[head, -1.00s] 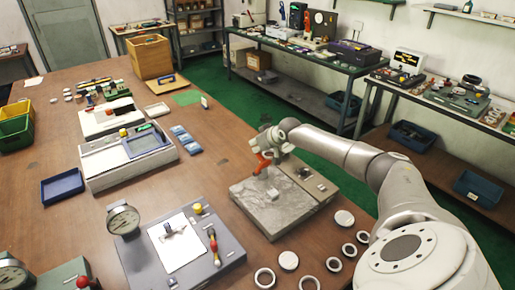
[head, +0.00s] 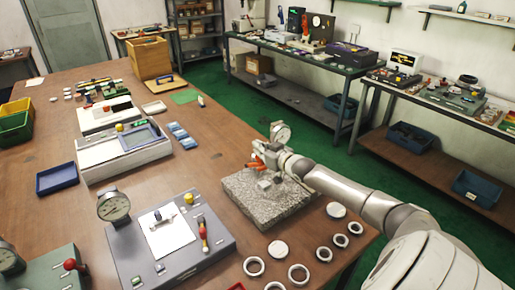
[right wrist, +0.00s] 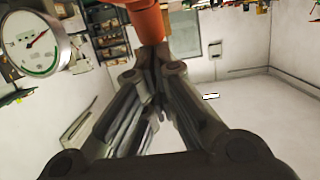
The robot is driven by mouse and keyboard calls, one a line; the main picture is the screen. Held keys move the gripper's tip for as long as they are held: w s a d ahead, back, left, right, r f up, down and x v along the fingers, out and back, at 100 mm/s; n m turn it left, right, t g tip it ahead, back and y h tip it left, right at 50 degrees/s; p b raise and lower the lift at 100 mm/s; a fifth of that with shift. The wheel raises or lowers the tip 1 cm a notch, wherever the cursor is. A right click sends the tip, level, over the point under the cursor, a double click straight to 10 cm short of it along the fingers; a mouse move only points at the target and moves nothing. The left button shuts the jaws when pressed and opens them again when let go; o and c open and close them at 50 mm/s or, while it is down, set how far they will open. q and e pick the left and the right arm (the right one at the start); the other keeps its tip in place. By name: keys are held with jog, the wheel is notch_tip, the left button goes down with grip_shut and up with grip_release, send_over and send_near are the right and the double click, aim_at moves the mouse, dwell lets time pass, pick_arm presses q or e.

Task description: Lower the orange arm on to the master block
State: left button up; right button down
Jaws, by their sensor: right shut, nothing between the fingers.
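The orange arm (head: 257,162) shows above the speckled stone plate (head: 240,191), below a round dial gauge (head: 281,133). A small grey block (head: 265,185), which looks like the master block, sits on the plate beneath it. My right gripper (head: 270,160) is beside the orange arm, partly hidden by my own wrist. In the right wrist view my gripper (right wrist: 151,52) is shut and empty, its tips at the lower end of the orange arm (right wrist: 147,20); I cannot tell whether they touch. The dial (right wrist: 34,42) shows at upper left. My left gripper is out of view.
Several metal rings (head: 299,273) and pale discs (head: 278,249) lie right of a grey fixture (head: 215,245) with its own dial (head: 113,206). A blue tray (head: 57,179) and a white box (head: 125,168) stand left. Table between box and plate is mostly clear.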

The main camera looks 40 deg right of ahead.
jog(key=shift+s+f+t+h+b, duration=0.35)
jog(key=shift+s+f+t, duration=0.4)
jog(key=shift+t, duration=0.25)
jog(key=shift+s+t, duration=0.15)
jog(key=shift+t, duration=0.15)
jog(key=shift+s+a+f+b, duration=0.15)
jog(key=shift+s+f+b, duration=0.35)
jog(key=shift+s+f, duration=0.2)
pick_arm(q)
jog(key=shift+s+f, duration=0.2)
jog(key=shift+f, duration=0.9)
pick_arm(e)
jog(key=shift+s+a+f, duration=0.1)
jog(key=shift+s+f, duration=0.75)
jog(key=shift+f, duration=0.25)
notch_tip(320, 180, up, 4)
jog(key=p, duration=0.3)
pick_arm(q)
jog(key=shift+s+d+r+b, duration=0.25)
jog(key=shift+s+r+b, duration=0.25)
jog(key=shift+b, duration=0.45)
pick_arm(e)
send_near(261, 161)
jog(key=shift+s+r, duration=0.15)
jog(key=shift+s, duration=0.7)
jog(key=shift+s+r, duration=0.15)
jog(key=shift+s, duration=0.7)
